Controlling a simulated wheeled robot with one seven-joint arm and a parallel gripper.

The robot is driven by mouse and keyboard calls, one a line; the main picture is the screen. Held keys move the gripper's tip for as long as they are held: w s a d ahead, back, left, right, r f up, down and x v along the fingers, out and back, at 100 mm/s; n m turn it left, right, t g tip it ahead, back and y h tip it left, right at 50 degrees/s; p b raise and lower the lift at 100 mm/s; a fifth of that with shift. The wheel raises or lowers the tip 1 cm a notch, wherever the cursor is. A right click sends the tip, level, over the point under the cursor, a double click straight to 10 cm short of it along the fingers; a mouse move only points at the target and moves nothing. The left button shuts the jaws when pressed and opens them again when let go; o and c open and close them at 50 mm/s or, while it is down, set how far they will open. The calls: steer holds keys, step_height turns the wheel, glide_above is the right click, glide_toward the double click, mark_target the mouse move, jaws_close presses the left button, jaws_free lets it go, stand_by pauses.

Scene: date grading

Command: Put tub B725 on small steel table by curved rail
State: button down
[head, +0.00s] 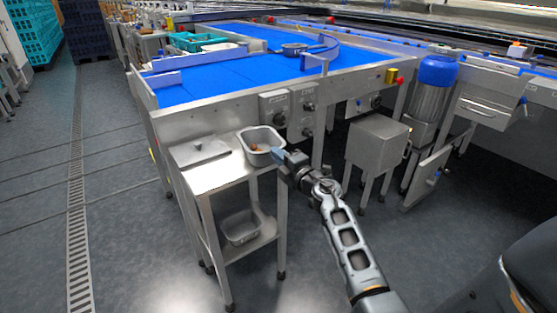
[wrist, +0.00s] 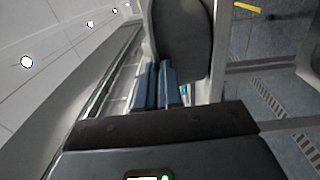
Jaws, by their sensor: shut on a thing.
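A small steel table (head: 203,183) stands against the near side of the blue conveyor. A steel tub (head: 262,158), with a few brown date-like pieces inside, is at its back right corner. No label on it is readable. My gripper (head: 284,157) reaches in from the right and is shut on the tub's right side. I cannot tell whether the tub's base touches the tabletop. In the wrist view the blue fingers (wrist: 155,85) are closed together by a grey rounded surface, probably the tub. The curved rail (head: 328,47) is on the conveyor behind.
A flat steel lid-like piece with a handle (head: 200,151) covers the tabletop's left part. Another steel tub (head: 241,228) sits on the lower shelf. A steel box on legs (head: 375,147) and a blue-topped motor (head: 433,85) stand to the right.

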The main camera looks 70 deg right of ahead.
steer(key=shift+r, duration=0.1)
steer(key=c, duration=1.3)
jaws_free()
steer(key=v, duration=1.2)
